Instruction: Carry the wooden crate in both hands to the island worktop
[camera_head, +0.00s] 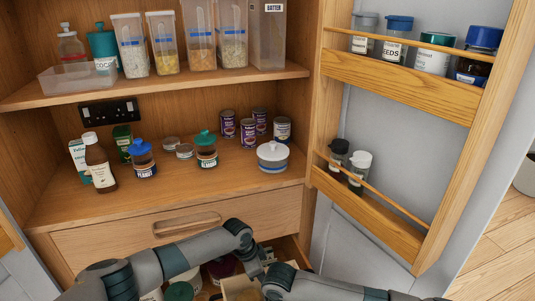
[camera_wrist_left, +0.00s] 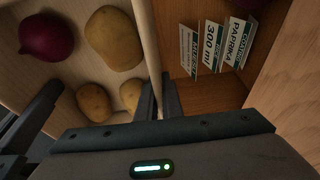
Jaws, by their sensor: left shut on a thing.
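The wooden crate (camera_head: 238,286) is a pale patch low in the head view, mostly hidden by my arms, inside the pulled-out lower drawer. In the left wrist view its thin wall (camera_wrist_left: 147,35) runs down between my left fingers. Inside lie potatoes (camera_wrist_left: 115,38) and a red onion (camera_wrist_left: 46,37). My left gripper (camera_wrist_left: 160,98) is shut on this wall; in the head view it reaches down at the crate (camera_head: 258,270). My right arm comes in from the right beside it, but its fingertips are hidden. A dark shape at the wrist view's left edge is unclear.
Labelled packs (camera_wrist_left: 213,45) stand close beside the crate wall in the drawer. Jars (camera_head: 180,291) also stand in the drawer. A closed drawer front (camera_head: 175,238) and bottle-laden shelves rise behind. The open door with racks (camera_head: 400,87) stands at the right; bare floor (camera_head: 505,235) lies beyond it.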

